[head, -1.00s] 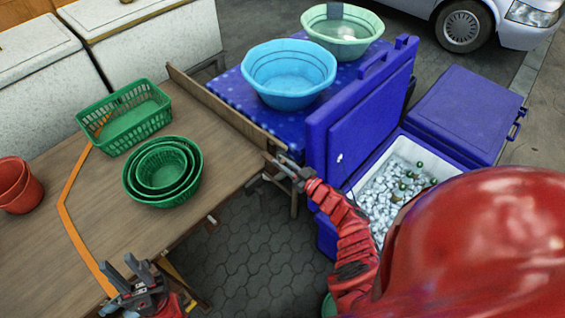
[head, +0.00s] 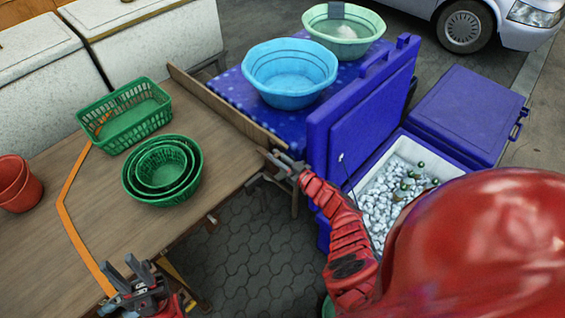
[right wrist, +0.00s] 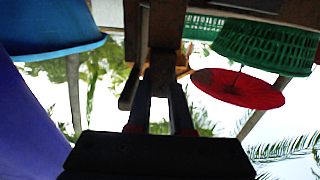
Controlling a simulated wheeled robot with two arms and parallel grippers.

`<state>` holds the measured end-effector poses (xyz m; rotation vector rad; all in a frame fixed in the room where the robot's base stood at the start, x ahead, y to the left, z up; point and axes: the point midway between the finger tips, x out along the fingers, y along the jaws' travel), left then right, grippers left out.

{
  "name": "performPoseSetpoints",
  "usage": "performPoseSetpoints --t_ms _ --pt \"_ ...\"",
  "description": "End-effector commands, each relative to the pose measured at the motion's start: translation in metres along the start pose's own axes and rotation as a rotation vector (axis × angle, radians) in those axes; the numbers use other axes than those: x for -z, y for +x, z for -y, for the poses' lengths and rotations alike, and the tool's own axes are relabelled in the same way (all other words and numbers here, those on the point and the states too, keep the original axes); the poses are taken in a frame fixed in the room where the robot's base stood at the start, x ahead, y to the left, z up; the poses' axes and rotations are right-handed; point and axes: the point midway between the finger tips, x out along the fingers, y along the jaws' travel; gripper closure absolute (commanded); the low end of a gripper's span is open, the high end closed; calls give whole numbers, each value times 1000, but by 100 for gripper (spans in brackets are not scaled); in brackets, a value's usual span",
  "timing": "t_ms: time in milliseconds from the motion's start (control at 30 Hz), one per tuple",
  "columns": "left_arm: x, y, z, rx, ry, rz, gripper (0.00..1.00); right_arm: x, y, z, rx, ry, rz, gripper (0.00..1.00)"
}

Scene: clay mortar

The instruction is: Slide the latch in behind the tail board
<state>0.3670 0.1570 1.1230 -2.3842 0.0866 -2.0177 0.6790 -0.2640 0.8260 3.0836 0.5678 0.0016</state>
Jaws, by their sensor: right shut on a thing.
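The tail board (head: 222,104) is a long, thin wooden board standing on edge across the far right end of the brown table. My right gripper (head: 268,163) is at the near end of this board, by the table corner. In the right wrist view my right gripper (right wrist: 160,105) is shut on a brown wooden piece, which looks like the latch (right wrist: 165,30). The latch's far end, and whether it touches the tail board, I cannot tell. My left gripper (head: 128,274) is open and empty over the table's near edge.
Green baskets (head: 131,186) and a green crate (head: 125,118) stand on the table (head: 95,230). Beyond the board, a blue basin (head: 289,72) sits on a blue dotted cloth. A blue cooler lid (head: 360,110) stands close to my right arm.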

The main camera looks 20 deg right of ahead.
Motion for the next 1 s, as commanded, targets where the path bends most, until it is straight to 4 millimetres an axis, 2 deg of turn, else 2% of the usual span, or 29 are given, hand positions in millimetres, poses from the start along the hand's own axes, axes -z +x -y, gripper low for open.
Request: performPoseSetpoints --t_ms 33,100,333,367,500,833,1000 --pt "-1 -5 0 0 0 0 65 0 9 0 2 -1 -6 100" --pt "-1 -5 0 0 0 0 65 1 14 0 0 0 -4 100" --pt "-1 -4 0 0 0 0 65 2 13 0 -1 0 -4 100" --pt "-1 -4 0 0 0 0 65 2 13 0 0 0 -4 75" --pt "-1 -4 0 0 0 0 65 2 13 0 -1 1 -3 50" --pt "-1 -4 0 0 0 0 65 1 11 0 -1 1 -1 50" --pt "-1 -4 0 0 0 0 65 -2 -3 0 -2 1 2 50"
